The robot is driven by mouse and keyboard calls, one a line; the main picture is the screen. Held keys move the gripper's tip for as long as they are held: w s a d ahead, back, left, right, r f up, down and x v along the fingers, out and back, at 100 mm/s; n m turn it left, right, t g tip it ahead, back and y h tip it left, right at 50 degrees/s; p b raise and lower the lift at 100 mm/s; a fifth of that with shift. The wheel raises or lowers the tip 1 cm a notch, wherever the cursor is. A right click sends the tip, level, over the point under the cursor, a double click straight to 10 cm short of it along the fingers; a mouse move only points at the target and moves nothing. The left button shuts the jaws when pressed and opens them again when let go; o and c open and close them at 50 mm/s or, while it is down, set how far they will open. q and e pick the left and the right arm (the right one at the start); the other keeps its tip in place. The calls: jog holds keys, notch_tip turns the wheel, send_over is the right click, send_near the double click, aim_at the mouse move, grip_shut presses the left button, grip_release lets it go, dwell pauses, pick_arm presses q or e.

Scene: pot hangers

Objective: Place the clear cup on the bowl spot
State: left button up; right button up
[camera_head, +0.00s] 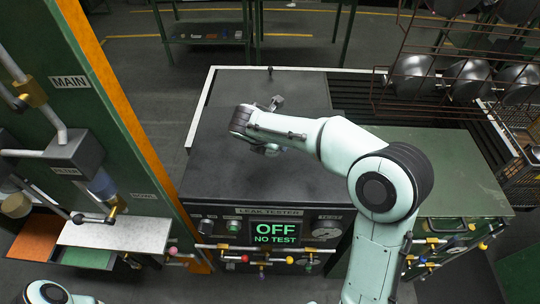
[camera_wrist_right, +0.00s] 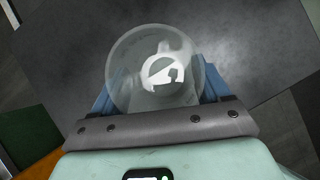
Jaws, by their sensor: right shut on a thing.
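The clear cup (camera_wrist_right: 152,62) is a round see-through vessel in the right wrist view. My right gripper (camera_wrist_right: 156,90) is shut on it, with one blue finger on each side. Below it in that view is a dark grey surface, and the gap to it cannot be told. In the head view my right arm reaches over the black top of the leak tester (camera_head: 225,100), and the arm hides the cup there. My left gripper is out of view; only part of my left arm shows at the lower left.
The tester's front shows a screen (camera_head: 277,233) reading "OFF NO TEST", with knobs and valves. A wire rack (camera_head: 405,100) with metal bowls (camera_head: 468,80) stands at the upper right. A green cabinet top (camera_head: 450,165) is clear. A green panel with pipes stands at left.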

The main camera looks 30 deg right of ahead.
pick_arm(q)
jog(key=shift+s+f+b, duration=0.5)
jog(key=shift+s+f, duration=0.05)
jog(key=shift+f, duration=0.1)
pick_arm(e)
notch_tip(320, 180, down, 6)
jog(key=shift+r, duration=0.1)
jog(key=shift+f, duration=0.2)
jog(key=o, duration=1)
jog(key=shift+r, duration=0.1)
